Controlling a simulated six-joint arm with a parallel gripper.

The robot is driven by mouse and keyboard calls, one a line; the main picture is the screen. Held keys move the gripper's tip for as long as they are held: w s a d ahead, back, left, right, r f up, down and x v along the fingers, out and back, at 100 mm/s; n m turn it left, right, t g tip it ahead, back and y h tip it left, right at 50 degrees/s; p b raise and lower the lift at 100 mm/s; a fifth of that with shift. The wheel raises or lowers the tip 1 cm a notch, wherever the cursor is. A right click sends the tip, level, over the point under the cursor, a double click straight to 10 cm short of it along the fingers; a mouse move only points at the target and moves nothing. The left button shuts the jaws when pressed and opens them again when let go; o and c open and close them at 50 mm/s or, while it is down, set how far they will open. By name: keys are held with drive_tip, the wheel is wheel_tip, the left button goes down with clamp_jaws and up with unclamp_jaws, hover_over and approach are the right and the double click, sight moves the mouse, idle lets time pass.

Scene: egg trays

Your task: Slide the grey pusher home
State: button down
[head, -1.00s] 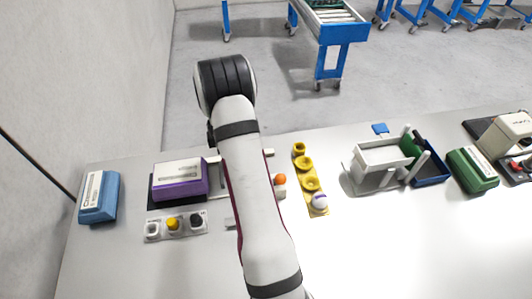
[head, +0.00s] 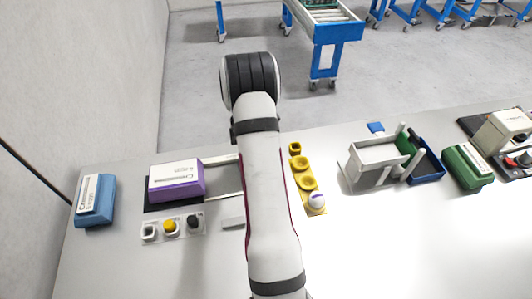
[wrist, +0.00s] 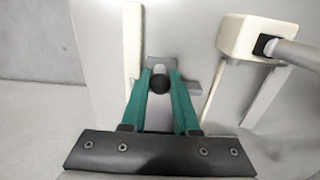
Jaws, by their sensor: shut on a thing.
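My gripper (wrist: 160,76) shows in the wrist view with two green fingers shut on a round dark knob (wrist: 160,84). The knob appears to belong to the grey pusher (wrist: 192,88), a flat grey piece of which shows beside and behind the fingertips. A long cream rail (wrist: 132,55) runs to the left of the fingers, and a cream block (wrist: 248,38) with a metal rod stands to the right. In the head view my arm covers the gripper and the knob. Parts of two pale rails (head: 222,160) show left of my arm.
Left of my arm are a purple-and-white box (head: 176,182), a blue box (head: 94,200) and a button panel (head: 171,228). Right of it are a yellow cup strip (head: 302,165) with a whitish ball (head: 317,200) and a grey bin (head: 375,165). The front table is clear.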

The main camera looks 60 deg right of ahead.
drive_tip(key=shift+s+d, duration=1.9)
drive_tip(key=c, duration=0.7)
unclamp_jaws()
drive_tip(key=shift+r, duration=3)
wheel_tip(320, 180, up, 9)
drive_tip(key=shift+f, duration=0.2)
